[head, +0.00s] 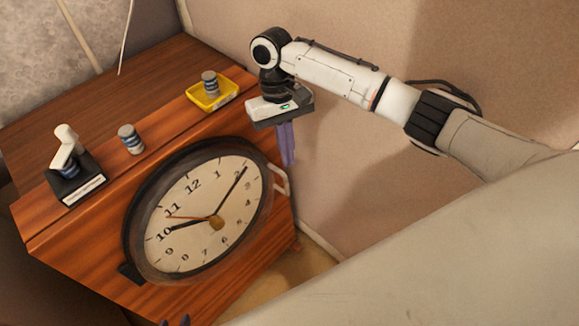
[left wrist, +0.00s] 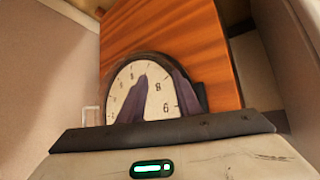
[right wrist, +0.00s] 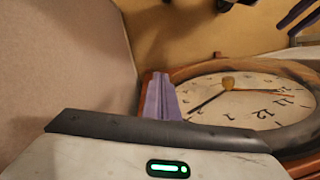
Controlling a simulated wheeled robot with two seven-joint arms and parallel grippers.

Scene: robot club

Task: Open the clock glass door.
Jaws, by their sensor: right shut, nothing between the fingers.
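The clock (head: 205,215) is a round cream dial with a dark rim on the front of a wooden cabinet. Its glass door (head: 133,222) lies over the dial; I cannot tell whether it is slightly ajar. A pale handle (head: 282,180) sticks out at the door's right edge, and it also shows in the left wrist view (left wrist: 91,115). My right gripper (head: 289,162) points down beside the cabinet's right side, just above the handle in the picture. Its purple fingers are together and empty. My left gripper (head: 176,321) barely shows at the bottom edge; its fingers (left wrist: 155,90) are apart before the clock, with nothing visible between them.
On the wooden cabinet top (head: 110,95) are a yellow tray (head: 225,98) with a striped cylinder, a loose striped cylinder (head: 130,139) and a black stand (head: 76,183) with a white piece. A beige wall (head: 350,150) stands close on the right. The space before the dial looks clear.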

